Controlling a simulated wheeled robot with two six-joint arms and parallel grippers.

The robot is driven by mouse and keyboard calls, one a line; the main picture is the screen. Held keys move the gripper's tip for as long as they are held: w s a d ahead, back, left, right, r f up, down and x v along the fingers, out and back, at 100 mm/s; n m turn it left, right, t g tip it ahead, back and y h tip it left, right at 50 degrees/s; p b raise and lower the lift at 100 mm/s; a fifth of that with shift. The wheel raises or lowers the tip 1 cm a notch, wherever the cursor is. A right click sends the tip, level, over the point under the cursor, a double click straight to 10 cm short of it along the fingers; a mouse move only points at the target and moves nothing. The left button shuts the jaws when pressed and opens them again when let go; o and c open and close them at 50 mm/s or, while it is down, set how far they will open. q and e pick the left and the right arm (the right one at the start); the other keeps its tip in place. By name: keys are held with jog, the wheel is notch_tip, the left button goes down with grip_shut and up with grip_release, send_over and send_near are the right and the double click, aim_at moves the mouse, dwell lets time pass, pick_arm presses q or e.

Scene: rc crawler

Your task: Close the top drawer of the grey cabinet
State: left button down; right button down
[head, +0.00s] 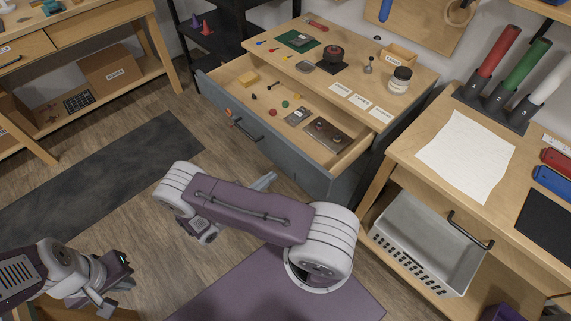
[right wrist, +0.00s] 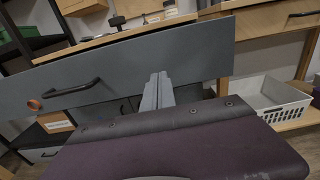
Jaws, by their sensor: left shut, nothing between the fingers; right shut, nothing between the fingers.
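The grey cabinet's top drawer (head: 318,168) stands pulled out, and small parts show inside it. Its grey front has a black bar handle (head: 247,129), which also shows in the right wrist view (right wrist: 73,88). My right gripper (head: 266,180) is shut and empty, low in front of the drawer front and right of the handle; my purple arm hides part of it. In the right wrist view its narrow fingers (right wrist: 158,90) point at the drawer front (right wrist: 195,58). I cannot tell whether they touch it. My left gripper (head: 122,283) is shut and empty at lower left, far from the drawer.
The wooden cabinet top (head: 345,60) carries small items and a jar (head: 399,80). A workbench with white paper (head: 465,150) stands right, a grey basket (head: 425,240) below it. A dark mat (head: 100,180) lies on the open floor at left.

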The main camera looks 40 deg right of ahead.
aim_at(293, 160)
jog(key=d, duration=0.6)
jog(key=shift+w+d+r+p, duration=0.1)
jog(key=shift+w+d+p, duration=0.05)
jog(key=shift+p, duration=0.2)
pick_arm(q)
jog(key=shift+r, duration=0.5)
pick_arm(e)
jog(key=shift+w+d, duration=0.1)
jog(key=shift+d, duration=0.45)
jog(key=shift+d, duration=0.1)
